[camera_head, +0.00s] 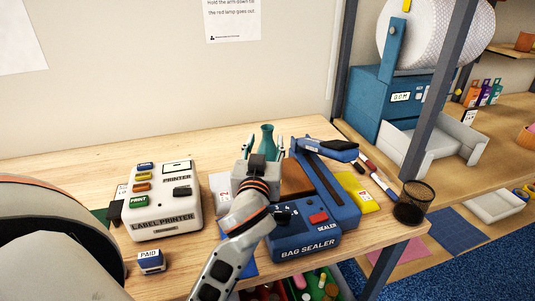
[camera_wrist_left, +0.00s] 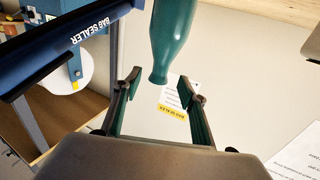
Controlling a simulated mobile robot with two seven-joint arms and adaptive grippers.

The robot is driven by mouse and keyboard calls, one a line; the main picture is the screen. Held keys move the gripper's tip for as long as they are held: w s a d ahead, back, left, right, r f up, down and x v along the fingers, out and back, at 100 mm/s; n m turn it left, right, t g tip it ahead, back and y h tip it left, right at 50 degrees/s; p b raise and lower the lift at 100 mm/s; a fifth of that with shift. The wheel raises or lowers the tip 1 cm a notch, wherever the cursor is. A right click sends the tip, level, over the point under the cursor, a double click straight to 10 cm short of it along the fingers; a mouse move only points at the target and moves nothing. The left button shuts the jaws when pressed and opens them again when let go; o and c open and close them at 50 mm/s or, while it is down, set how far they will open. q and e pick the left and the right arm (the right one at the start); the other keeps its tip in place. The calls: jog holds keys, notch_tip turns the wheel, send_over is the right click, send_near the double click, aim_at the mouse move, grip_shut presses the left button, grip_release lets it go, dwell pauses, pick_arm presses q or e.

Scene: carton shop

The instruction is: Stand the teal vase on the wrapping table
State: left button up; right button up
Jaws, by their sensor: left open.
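The teal vase (camera_head: 267,143) stands upright at the back of the wooden table (camera_head: 75,173), beyond my left gripper. In the left wrist view the vase (camera_wrist_left: 173,38) shows upside down, its narrow neck pointing down towards the gap between the fingers. My left gripper (camera_head: 264,150) is open, with one finger on each side of the vase in the head view; it also shows in the left wrist view (camera_wrist_left: 162,88). No finger clearly touches the vase. Its lower part is hidden behind the gripper in the head view. My right gripper is not in view.
A blue bag sealer (camera_head: 305,240) with its raised arm (camera_head: 330,149) stands just right of my left arm. A label printer (camera_head: 164,205) and a PAID stamp (camera_head: 151,261) are on the left. A black mesh cup (camera_head: 413,203) stands at the right edge. The back left is clear.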

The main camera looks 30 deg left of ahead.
aim_at(267, 135)
pick_arm(q)
jog(key=x, duration=0.5)
jog(key=shift+w+a+p, duration=0.15)
jog(key=shift+w+p, duration=0.15)
jog(key=shift+p, duration=0.1)
grip_shut()
